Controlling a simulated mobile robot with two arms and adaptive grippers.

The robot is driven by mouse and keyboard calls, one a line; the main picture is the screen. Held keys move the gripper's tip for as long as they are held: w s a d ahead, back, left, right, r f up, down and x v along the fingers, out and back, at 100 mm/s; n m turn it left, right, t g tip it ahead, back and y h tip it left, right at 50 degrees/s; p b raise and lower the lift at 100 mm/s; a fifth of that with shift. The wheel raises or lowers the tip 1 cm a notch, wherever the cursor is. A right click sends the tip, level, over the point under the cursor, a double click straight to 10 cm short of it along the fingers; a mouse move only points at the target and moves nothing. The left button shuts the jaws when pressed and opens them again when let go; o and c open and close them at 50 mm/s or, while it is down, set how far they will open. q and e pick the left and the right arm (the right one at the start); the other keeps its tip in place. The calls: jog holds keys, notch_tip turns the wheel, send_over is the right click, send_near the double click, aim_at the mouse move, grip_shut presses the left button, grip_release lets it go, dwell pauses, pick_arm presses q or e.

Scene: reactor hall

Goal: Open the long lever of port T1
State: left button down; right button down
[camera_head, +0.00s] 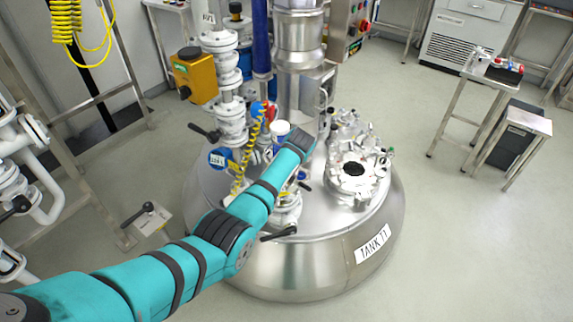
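The tank (290,270) is a round steel vessel labelled "TANK T1" in the middle of the camera_head view. A round bolted port (358,180) with a dark centre and several clamps sits on the right of its lid. I cannot tell which part is the long lever. A black-handled lever (280,233) sticks out at the front of the lid. My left arm reaches in from the lower left over the lid. Its wrist end is left of the round port, and its fingers cannot be made out. My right gripper does not show.
White pipework with a yellow box (194,76) and a black lever (205,133) rises behind the arm. A small steel table (490,75) stands at the right. The floor right of the tank is clear.

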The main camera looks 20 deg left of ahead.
pick_arm(q)
jog(key=shift+d, duration=0.4)
jog(key=c, duration=1.2)
grip_release()
jog(key=shift+d, duration=0.15)
jog(key=shift+a+r, duration=0.1)
jog(key=shift+a, duration=0.15)
jog(key=v, duration=1.2)
jog(key=shift+w+d, duration=0.1)
jog(key=shift+d, duration=0.1)
